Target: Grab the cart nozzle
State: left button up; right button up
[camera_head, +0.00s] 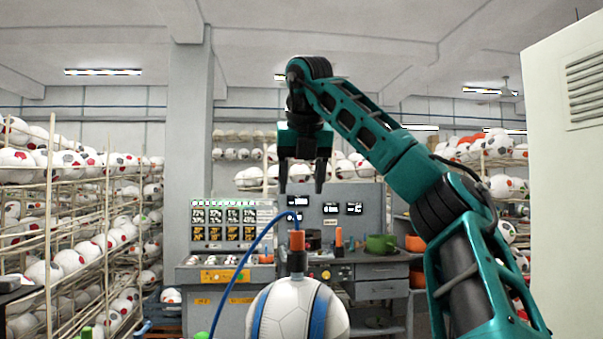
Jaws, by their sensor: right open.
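My right gripper (302,188) hangs in the middle of the view with its two fingers pointing down. It is open, with nothing between the fingers. Below it is an upright orange nozzle (297,241) with a grey lower part, and a blue hose (246,262) curves up to its top from the lower left. The nozzle appears just above a white ball with blue stripes (288,312) at the bottom; whether they touch is unclear. There is a clear gap between my fingertips and the nozzle. My left gripper is not in view.
A grey control console (222,309) with screens stands behind. Another orange-topped piece (338,237) and a green pot (380,244) are on it. Racks of balls (70,210) line the left. A pale cabinet (560,180) stands at the right. Air around my gripper looks free.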

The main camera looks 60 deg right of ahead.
aim_at(296, 258)
jog(key=k+j, duration=0.2)
jog(key=j, duration=0.2)
jog(key=k+j, duration=0.2)
jog(key=j, duration=0.2)
jog(key=k+j, duration=0.25)
jog(key=j, duration=0.1)
